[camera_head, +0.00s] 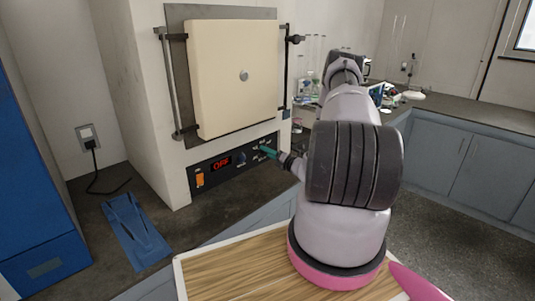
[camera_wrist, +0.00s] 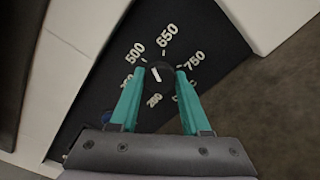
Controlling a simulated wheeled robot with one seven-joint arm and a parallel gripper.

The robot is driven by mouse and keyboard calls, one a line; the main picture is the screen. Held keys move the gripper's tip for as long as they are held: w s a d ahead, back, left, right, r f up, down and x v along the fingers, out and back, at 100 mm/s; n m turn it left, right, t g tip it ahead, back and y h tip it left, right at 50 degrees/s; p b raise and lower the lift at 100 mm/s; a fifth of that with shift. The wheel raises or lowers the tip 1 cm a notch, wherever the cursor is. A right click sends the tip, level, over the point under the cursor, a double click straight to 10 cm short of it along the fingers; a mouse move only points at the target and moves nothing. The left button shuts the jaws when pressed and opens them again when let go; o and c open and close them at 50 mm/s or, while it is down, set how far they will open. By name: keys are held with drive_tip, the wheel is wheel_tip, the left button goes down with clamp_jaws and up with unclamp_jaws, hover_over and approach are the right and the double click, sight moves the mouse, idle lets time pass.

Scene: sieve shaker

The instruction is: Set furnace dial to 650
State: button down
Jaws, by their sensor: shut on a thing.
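The furnace dial (camera_wrist: 157,74) is a small dark round knob with a white mark, on a black panel with white numbers around it. The 500, 650 and 750 labels read clearly; the lower ones are partly hidden by the fingers. The white mark is tilted, and I cannot tell exactly which number it indicates. My gripper (camera_wrist: 161,72) has its teal fingers on both sides of the knob, shut on it. In the head view my gripper (camera_head: 268,152) meets the right part of the furnace's control panel (camera_head: 230,170), covering the dial.
The furnace door (camera_head: 232,80) is closed above the panel. The panel has a red lit display (camera_head: 221,163), an orange switch (camera_head: 199,179) and another knob (camera_head: 241,158). A blue object (camera_head: 136,230) lies on the counter at left. Glassware stands behind my arm.

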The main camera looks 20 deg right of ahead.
drive_tip(key=m, duration=0.6)
drive_tip(key=shift+f+m, duration=0.1)
drive_tip(key=shift+m, duration=0.2)
idle(0.5)
drive_tip(key=shift+c, duration=1.8)
unclamp_jaws()
drive_tip(key=shift+s, duration=0.1)
drive_tip(key=v, duration=1)
drive_tip(key=shift+s+d, duration=0.15)
drive_tip(key=shift+s, duration=0.15)
